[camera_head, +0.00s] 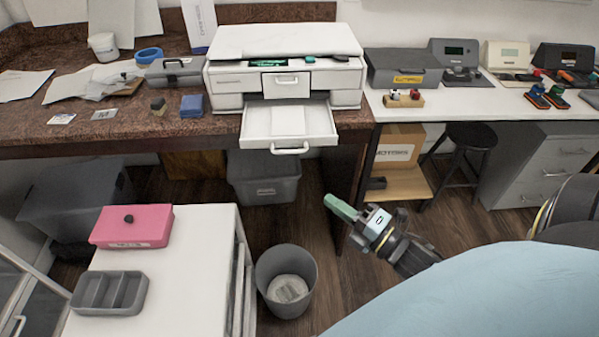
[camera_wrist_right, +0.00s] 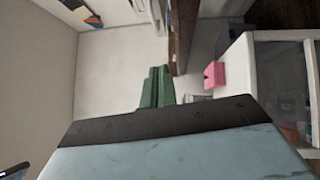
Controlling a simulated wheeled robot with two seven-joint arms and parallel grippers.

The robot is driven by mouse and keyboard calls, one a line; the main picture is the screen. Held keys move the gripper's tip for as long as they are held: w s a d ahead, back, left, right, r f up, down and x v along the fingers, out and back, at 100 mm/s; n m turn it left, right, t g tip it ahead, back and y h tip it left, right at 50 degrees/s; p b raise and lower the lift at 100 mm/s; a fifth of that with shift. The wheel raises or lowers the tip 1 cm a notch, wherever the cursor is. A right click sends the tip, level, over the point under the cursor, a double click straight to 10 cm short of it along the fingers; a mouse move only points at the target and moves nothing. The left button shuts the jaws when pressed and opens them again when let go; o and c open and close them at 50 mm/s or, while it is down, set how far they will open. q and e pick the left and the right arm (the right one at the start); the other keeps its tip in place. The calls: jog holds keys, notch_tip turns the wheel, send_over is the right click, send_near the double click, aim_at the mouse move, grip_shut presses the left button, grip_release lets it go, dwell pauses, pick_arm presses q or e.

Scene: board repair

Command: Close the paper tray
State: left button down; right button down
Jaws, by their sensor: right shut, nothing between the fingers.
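A white printer (camera_head: 285,68) stands on the brown desk at the back centre. Its white paper tray (camera_head: 318,124) is pulled out over the desk's front edge, with a sheet of paper in it and a handle (camera_head: 289,149) on its front. My right gripper (camera_head: 328,200), with green fingers, is shut and empty below and to the right of the tray, apart from it. In the right wrist view its green fingers (camera_wrist_right: 156,88) show together with nothing between them. My left gripper is not in view.
A white cabinet (camera_head: 190,245) at the front left bears a pink box (camera_head: 131,226) and a grey divided tray (camera_head: 110,293). A grey bin (camera_head: 286,262) stands on the floor. A black stool (camera_head: 471,137) stands under the white table (camera_head: 450,107) at right.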

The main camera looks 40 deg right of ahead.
jog(key=w+r, duration=0.2)
jog(key=w, duration=1.1)
jog(key=shift+a, duration=0.3)
jog(key=shift+w+r+b, duration=0.1)
jog(key=shift+r+b, duration=0.05)
jog(key=shift+b, duration=0.15)
